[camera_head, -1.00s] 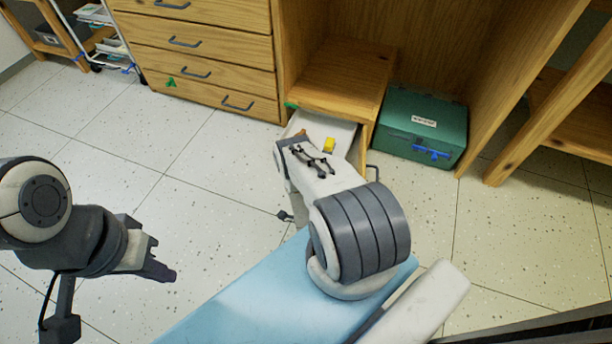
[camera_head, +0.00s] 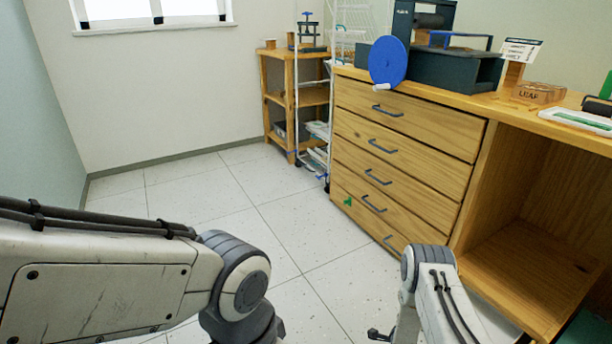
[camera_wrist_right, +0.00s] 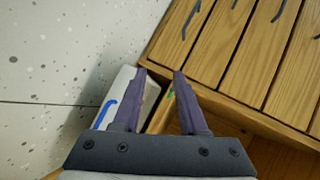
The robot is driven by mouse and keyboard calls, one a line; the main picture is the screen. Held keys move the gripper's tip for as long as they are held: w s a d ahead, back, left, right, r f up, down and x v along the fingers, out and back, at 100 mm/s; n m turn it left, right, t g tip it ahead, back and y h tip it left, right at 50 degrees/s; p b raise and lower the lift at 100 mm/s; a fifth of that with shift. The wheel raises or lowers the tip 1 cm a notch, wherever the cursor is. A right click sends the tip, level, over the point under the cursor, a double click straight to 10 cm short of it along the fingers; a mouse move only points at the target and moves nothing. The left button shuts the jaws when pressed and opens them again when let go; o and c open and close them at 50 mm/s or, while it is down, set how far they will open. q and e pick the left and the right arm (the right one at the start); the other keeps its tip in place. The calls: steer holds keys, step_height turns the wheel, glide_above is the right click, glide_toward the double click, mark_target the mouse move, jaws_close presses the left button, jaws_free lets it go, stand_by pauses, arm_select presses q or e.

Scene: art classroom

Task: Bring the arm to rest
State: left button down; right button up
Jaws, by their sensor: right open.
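My right gripper (camera_wrist_right: 159,74) shows in the right wrist view with its two purple fingers spread apart. I see nothing held between them. The fingers are over or near a white bin (camera_wrist_right: 122,82) with a blue handle, close to the wooden drawer unit; I cannot tell if they touch it.
A wooden drawer cabinet (camera_head: 405,150) stands at right, its counter holding a press with a blue wheel (camera_head: 388,61). An open shelf bay (camera_head: 530,270) is beside it. A wooden stand (camera_head: 289,105) and white rack are at the back. The tiled floor (camera_head: 210,190) at left is clear.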

steer(key=w+a+r+n+g+y+p, duration=0.25)
steer(key=a+r+n+y, duration=0.55)
steer(key=a+r, duration=1.15)
steer(key=s+a+r+n+g, duration=0.4)
steer(key=s+a+r+n, duration=0.55)
steer(key=r, duration=0.25)
steer(key=s+d+r+n+g+h+p, duration=0.15)
steer(key=s+r+n, duration=0.25)
steer(key=s, duration=0.5)
steer(key=s+r+n+g+p, duration=0.1)
steer(key=s+r+n+g, duration=0.2)
steer(key=s, duration=0.6)
steer(key=s+r+n+g+p, duration=0.1)
steer(key=s+r+n, duration=0.35)
steer(key=s, duration=0.45)
step_height(320, 180, up, 39)
steer(key=p, duration=3.7)
steer(key=shift+s+f+m, duration=0.15)
steer(key=shift+f+m, duration=0.05)
steer(key=shift+m, duration=0.2)
